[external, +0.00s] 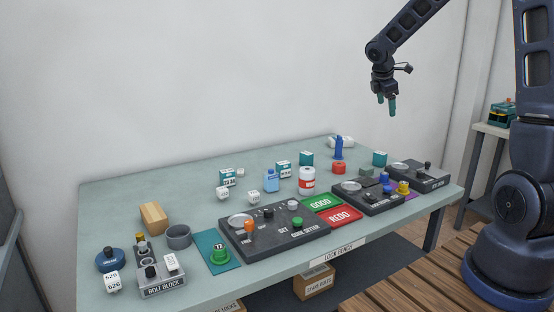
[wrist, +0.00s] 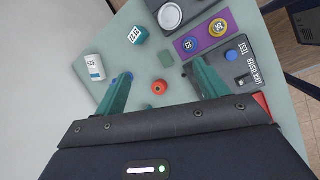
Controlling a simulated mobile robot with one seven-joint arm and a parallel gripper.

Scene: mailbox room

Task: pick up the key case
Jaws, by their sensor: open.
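My gripper (external: 386,104) is open and empty, high above the right rear of the bench. In the wrist view its green fingers (wrist: 158,70) are spread apart. No object is clearly marked as the key case, so I cannot tell which one it is. Below the fingers are a red round item (wrist: 159,87), a small dark green block (wrist: 168,57), a teal box with white lettering (wrist: 138,35) and a white box with a teal label (wrist: 95,67). A blue item (wrist: 125,78) is partly hidden behind the left finger.
Dark control panels (external: 369,199) line the right front. The left rear is clear.

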